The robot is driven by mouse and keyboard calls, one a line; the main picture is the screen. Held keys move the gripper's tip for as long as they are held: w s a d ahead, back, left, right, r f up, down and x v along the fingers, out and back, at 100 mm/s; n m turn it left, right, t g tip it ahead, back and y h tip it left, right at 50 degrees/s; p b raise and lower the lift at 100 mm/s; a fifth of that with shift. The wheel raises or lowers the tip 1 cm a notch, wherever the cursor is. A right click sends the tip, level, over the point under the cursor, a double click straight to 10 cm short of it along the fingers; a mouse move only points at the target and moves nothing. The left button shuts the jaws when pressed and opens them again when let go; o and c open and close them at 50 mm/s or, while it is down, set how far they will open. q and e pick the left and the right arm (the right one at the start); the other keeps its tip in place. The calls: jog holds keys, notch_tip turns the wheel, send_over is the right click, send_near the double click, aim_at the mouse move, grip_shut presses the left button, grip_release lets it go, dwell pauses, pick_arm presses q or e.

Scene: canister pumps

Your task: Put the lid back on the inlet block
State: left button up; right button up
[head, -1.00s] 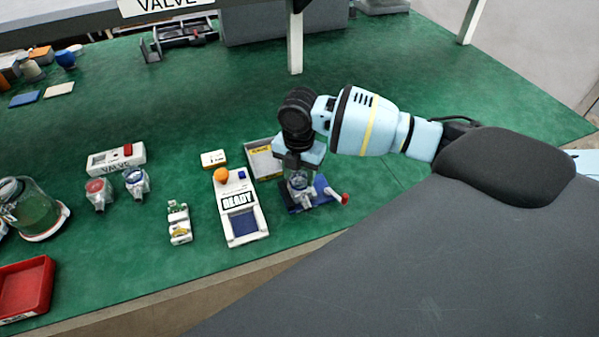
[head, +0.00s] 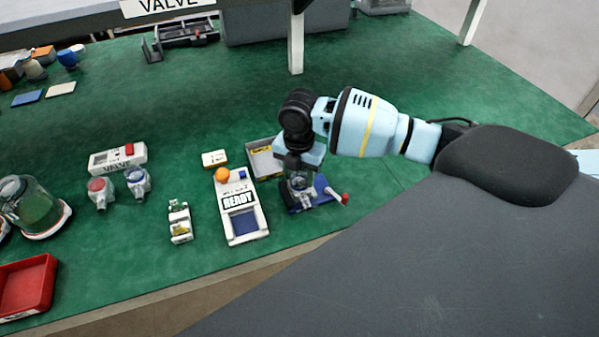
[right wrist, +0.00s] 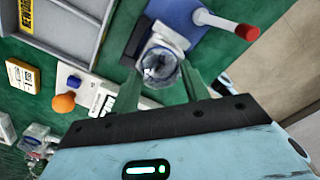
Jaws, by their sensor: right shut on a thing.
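The inlet block has a blue base (head: 319,190) and a pale lever with a red tip (head: 345,199), on the green table just right of the READY unit. In the right wrist view the blue base (right wrist: 183,22) is at the top. My right gripper (head: 299,184) points down over the block's left part. In the right wrist view its fingers (right wrist: 161,84) are shut on a clear round piece (right wrist: 160,68), seemingly the lid. It is over or against the block's pale part; whether they touch, I cannot tell. My left gripper is out of view.
The READY unit (head: 240,212) with its orange knob stands close left of my gripper. A grey tray (head: 264,161) with a yellow label lies behind. A small white-and-yellow fitting (head: 180,222) and a red tray (head: 25,286) are farther left. The table at back right is clear.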

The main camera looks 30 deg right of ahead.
dwell(0.9)
dwell(0.3)
jog(key=o, duration=1)
jog(key=shift+o, duration=0.3)
jog(key=o, duration=0.4)
